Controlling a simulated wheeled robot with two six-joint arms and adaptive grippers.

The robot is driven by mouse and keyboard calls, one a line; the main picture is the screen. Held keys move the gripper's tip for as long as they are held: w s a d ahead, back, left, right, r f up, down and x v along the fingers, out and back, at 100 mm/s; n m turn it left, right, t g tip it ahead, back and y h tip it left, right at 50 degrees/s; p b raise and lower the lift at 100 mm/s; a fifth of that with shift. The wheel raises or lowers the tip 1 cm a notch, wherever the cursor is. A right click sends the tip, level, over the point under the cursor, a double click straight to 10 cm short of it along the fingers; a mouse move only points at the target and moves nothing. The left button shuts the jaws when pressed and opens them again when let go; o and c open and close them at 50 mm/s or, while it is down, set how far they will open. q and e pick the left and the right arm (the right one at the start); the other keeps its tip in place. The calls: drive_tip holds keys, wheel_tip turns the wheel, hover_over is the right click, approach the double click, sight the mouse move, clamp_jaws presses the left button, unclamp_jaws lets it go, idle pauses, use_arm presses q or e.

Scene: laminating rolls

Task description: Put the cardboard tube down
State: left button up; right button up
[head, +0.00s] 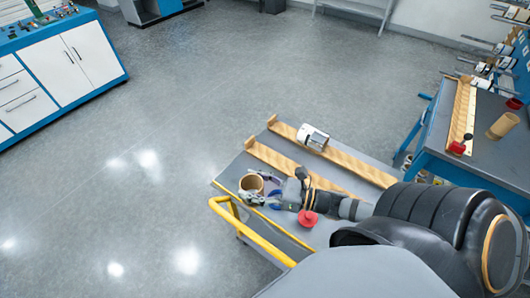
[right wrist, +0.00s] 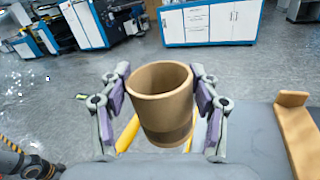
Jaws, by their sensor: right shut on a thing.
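The cardboard tube (head: 251,184) is a short, open brown cylinder, roughly upright near the left edge of the grey cart top (head: 232,172). My right gripper (head: 262,194) is shut on it. In the right wrist view the tube (right wrist: 162,98) sits between the two purple-padded fingers of the right gripper (right wrist: 160,103), its open end up. I cannot tell whether its lower end touches the cart top. My left gripper does not show in the head view.
The cart has a yellow handle (head: 233,215) and two wooden rails (head: 352,165); a white roll (head: 312,137) lies on the farther one. A red piece (head: 307,218) shows beside my arm. A blue bench (head: 470,158) at right holds another tube (head: 503,125).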

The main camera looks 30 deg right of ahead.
sight(243, 182)
drive_tip(key=w, duration=0.1)
drive_tip(key=f+b, duration=0.1)
drive_tip(key=w+b, duration=0.1)
drive_tip(key=shift+w+a+f, duration=0.25)
drive_tip(key=shift+w+a, duration=0.05)
drive_tip(key=shift+a, duration=0.05)
drive_tip(key=w+d+f+b, duration=0.1)
drive_tip(key=w+f+b, duration=0.2)
drive_tip(key=b, duration=0.3)
drive_tip(key=w+d+f+b, duration=0.2)
drive_tip(key=w+f+b, duration=0.2)
drive_tip(key=f+b, duration=0.1)
drive_tip(key=w+d+f+b, duration=0.2)
drive_tip(key=w+f+b, duration=0.1)
drive_tip(key=b, duration=0.3)
drive_tip(key=shift+w+d+f+b, duration=0.25)
drive_tip(key=shift+w+f+b, duration=0.1)
drive_tip(key=shift+w+f, duration=0.1)
drive_tip(key=shift+r, duration=0.2)
drive_tip(key=shift+s+f, duration=0.1)
drive_tip(key=shift+f, duration=0.05)
drive_tip(key=o, duration=1.4)
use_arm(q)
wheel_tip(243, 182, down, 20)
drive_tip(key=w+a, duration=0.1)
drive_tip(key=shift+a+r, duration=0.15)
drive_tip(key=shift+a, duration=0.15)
